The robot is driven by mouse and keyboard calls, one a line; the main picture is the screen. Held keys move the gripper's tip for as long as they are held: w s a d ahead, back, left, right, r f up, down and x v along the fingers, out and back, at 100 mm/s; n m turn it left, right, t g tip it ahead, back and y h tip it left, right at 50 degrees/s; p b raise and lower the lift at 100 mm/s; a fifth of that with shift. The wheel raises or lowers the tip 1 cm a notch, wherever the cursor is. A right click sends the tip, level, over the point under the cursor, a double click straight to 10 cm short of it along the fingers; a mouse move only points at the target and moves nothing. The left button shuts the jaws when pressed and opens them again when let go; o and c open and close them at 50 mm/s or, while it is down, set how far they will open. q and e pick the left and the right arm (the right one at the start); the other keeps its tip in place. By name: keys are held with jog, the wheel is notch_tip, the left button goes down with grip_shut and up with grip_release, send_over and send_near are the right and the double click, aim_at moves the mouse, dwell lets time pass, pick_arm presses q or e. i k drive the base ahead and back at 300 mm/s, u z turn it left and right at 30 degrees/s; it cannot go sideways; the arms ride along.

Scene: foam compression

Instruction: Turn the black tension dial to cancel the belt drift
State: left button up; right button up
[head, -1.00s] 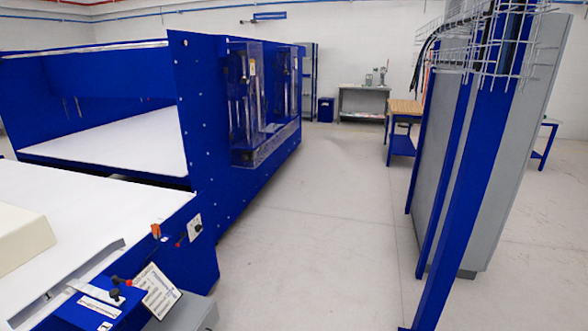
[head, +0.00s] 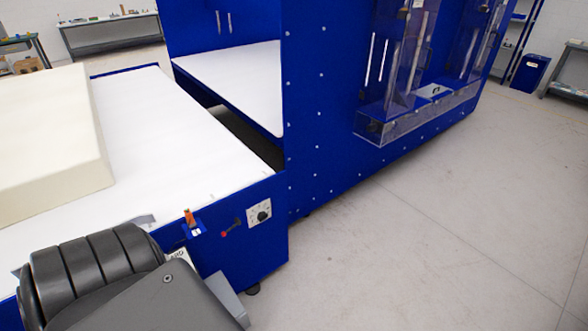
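The black tension dial (head: 264,216) is a small round knob on a white plate with markings, fixed to the blue end face of the conveyor frame. A small lever with a red knob (head: 224,234) is just left of it. The white belt (head: 165,135) runs toward the blue machine, with a cream foam block (head: 45,140) on its left part. A dark grey segmented link of my own arm fills the lower left and hides part of the conveyor's near side. Neither gripper's fingers show.
The blue machine housing (head: 325,130) stands behind the conveyor, with clear guards (head: 400,80) on its side. An orange switch (head: 190,217) sits at the conveyor's edge. The pale floor (head: 450,210) to the right is clear. A blue bin (head: 529,73) stands far back.

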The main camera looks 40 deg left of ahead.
aim_at(262, 216)
jog(key=i, duration=3.05)
jog(key=u, duration=2.65)
